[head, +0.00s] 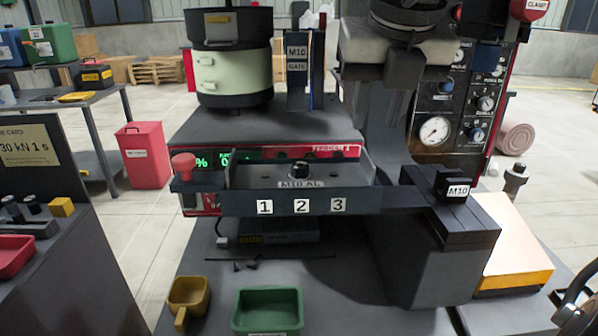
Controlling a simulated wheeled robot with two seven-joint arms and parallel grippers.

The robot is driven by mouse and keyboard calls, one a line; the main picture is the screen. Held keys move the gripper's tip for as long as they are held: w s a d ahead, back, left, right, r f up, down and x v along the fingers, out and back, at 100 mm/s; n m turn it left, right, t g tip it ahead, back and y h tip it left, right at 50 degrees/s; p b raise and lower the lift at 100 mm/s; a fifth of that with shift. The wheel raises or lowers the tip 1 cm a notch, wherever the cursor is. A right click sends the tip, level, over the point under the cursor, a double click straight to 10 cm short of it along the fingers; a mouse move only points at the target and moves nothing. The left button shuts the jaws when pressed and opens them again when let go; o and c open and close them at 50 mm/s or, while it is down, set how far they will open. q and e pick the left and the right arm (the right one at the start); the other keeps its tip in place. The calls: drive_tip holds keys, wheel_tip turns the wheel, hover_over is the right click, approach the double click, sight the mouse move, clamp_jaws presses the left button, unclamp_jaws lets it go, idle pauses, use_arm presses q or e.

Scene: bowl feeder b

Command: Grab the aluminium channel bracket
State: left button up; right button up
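A grey channel-shaped piece (327,172) with upright long walls sits behind the strip numbered 1, 2, 3 in the head view; I take it to be the aluminium channel bracket. Dark spots like holes show along its floor, and a small dark knob-like part (301,169) stands at its middle. A label M10 AL is at its front. My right gripper (574,305) shows only as a dark curved part at the bottom right corner, cut off by the frame and well apart from the bracket. I cannot tell whether it is open. My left gripper is out of view.
The press anvil marked M10 (456,188) is right of the bracket, below the press head (405,68). The bowl feeder (232,70) stands behind left. A green bin (268,312) and a yellow scoop (188,296) are in front. An orange-edged block (513,280) lies at right.

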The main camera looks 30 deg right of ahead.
sight(368, 156)
drive_tip(key=p+x, duration=0.1)
drive_tip(key=x, duration=0.6)
drive_tip(key=shift+s+d+f, duration=0.1)
drive_tip(key=shift+s+f, duration=0.05)
clamp_jaws()
